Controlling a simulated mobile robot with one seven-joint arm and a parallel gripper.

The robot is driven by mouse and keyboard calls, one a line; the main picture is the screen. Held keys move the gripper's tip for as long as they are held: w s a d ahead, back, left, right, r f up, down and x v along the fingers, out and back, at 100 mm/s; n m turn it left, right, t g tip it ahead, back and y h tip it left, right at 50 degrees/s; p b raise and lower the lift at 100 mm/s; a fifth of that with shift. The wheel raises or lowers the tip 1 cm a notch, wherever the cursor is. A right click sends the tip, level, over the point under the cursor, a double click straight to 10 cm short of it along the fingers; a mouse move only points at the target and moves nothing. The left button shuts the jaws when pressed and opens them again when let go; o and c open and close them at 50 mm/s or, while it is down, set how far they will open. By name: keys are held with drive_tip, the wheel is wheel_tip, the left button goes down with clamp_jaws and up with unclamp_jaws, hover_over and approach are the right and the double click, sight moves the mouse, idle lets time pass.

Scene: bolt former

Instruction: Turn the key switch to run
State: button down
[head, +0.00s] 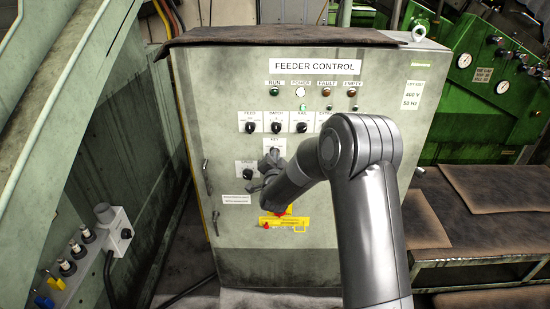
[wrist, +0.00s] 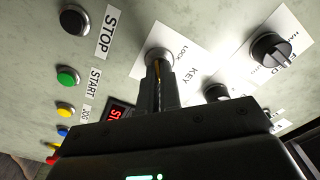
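The grey feeder control cabinet (head: 230,100) stands in front of me. Its key switch (wrist: 158,55) is a round metal lock on a white plate marked KEY and LOCK in the wrist view. My gripper (wrist: 157,78) is at the lock face, its two fingers close together with a thin yellowish strip between them, which looks like the key (wrist: 157,70). In the head view my gripper (head: 270,160) is just below the KEY plate (head: 274,143). My fingers hide most of the key, and the RUN marking of the switch is not readable.
A row of black selector knobs (head: 276,127) sits above the key switch, and one selector (wrist: 270,49) is close by in the wrist view. The black STOP button (wrist: 74,21), green START button (wrist: 68,77) and a yellow button (wrist: 65,110) are on the other side. A yellow fixture (head: 284,222) is lower down.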

drive_tip(key=c, duration=2.1)
unclamp_jaws()
drive_tip(key=o, duration=0.5)
drive_tip(key=shift+c, duration=0.2)
drive_tip(key=s, duration=1)
drive_tip(key=shift+s, duration=0.4)
